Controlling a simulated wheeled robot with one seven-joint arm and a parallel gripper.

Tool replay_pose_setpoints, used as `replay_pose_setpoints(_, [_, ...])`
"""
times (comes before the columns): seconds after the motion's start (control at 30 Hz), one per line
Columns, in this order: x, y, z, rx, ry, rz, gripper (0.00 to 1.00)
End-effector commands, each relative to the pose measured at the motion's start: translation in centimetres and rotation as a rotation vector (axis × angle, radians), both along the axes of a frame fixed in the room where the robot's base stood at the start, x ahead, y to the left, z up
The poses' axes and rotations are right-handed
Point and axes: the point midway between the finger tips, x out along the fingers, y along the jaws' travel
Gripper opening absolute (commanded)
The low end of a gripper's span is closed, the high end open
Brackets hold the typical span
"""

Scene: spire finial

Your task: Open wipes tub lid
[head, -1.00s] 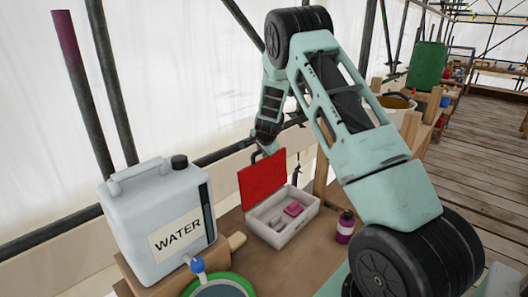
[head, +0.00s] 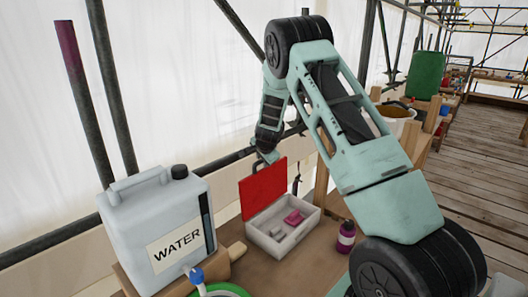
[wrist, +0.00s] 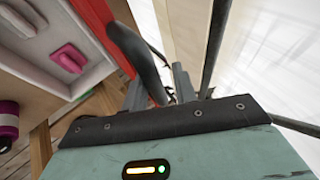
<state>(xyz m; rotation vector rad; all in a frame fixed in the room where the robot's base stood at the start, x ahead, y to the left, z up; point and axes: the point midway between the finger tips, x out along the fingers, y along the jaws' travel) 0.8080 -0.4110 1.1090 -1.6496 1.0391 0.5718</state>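The wipes tub (head: 283,239) is a white open box on the wooden bench in the head view. Its red lid (head: 264,188) stands raised, roughly upright, along the tub's back left edge. Pink and grey pieces lie inside the tub. My gripper (head: 264,160) is just behind the lid's top edge, with a dark hooked part beside it. The wrist view shows the tub's interior (wrist: 88,72) at upper left and a strip of the red lid (wrist: 98,22) beside my dark gripper parts (wrist: 165,82).
A white water jug (head: 150,228) stands left of the tub. A purple bottle (head: 346,236) stands to its right, near a wooden post. A scaffold rail (head: 225,163) and white sheeting are behind. A blue-topped item (head: 196,276) is at the front.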

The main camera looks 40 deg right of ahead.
Motion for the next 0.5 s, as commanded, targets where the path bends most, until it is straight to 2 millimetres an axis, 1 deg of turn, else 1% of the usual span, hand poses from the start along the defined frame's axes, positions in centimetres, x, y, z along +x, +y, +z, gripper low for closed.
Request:
replay_pose_setpoints(0.03, [-0.7,0.4,-0.6,0.01,0.019,0.003,0.38])
replay_pose_setpoints(0.17, [-1.6,1.2,1.1,0.008,0.014,0.005,0.38])
replay_pose_setpoints(0.5, [-5.1,3.9,8.0,0.0,0.001,0.008,0.38])
